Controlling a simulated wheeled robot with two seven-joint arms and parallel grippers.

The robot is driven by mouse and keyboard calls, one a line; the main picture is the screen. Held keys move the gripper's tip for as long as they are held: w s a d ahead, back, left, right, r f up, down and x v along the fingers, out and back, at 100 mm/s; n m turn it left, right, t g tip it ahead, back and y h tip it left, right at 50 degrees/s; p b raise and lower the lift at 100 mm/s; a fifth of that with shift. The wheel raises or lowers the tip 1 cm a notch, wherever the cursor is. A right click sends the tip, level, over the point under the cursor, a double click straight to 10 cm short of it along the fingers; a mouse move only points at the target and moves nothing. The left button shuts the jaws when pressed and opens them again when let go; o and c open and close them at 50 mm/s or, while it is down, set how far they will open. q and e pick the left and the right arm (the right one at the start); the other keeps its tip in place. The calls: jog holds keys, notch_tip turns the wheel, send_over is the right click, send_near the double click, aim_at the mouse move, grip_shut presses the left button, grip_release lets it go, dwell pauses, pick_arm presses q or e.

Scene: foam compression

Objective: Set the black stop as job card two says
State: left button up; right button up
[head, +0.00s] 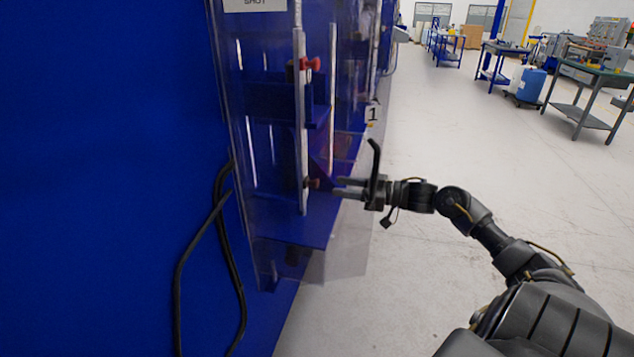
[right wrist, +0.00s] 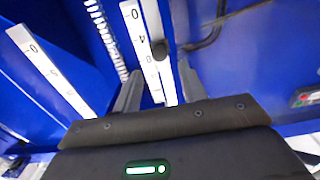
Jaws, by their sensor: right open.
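A dark knob, which looks like the black stop (head: 314,183), sits low on a pale upright rail (head: 300,120) behind a clear panel. In the right wrist view the black stop (right wrist: 159,50) sits on a white numbered scale (right wrist: 136,25). My right gripper (head: 338,187) is open and empty, just right of the stop, with its fingers pointing at it. In the right wrist view the stop appears beyond and between the fingertips (right wrist: 158,75), and I see no contact. My left gripper is out of view. No readable job card two shows.
A red knob (head: 310,64) sits higher on the same rail. A clear panel (head: 345,245) surrounds the rails on the blue machine (head: 110,180). A second scale (right wrist: 50,70) stands left in the wrist view. Black cables (head: 182,265) hang at left. Open floor (head: 470,130) lies right.

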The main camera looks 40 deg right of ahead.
jog(key=p+x, duration=0.1)
jog(key=x, duration=0.7)
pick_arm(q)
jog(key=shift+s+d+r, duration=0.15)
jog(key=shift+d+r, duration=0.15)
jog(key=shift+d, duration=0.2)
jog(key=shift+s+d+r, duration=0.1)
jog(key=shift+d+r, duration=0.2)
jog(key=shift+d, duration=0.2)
pick_arm(e)
jog(key=shift+f, duration=0.1)
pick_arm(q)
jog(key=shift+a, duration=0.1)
pick_arm(e)
jog(key=shift+c, duration=0.6)
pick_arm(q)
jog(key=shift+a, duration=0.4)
pick_arm(e)
grip_shut()
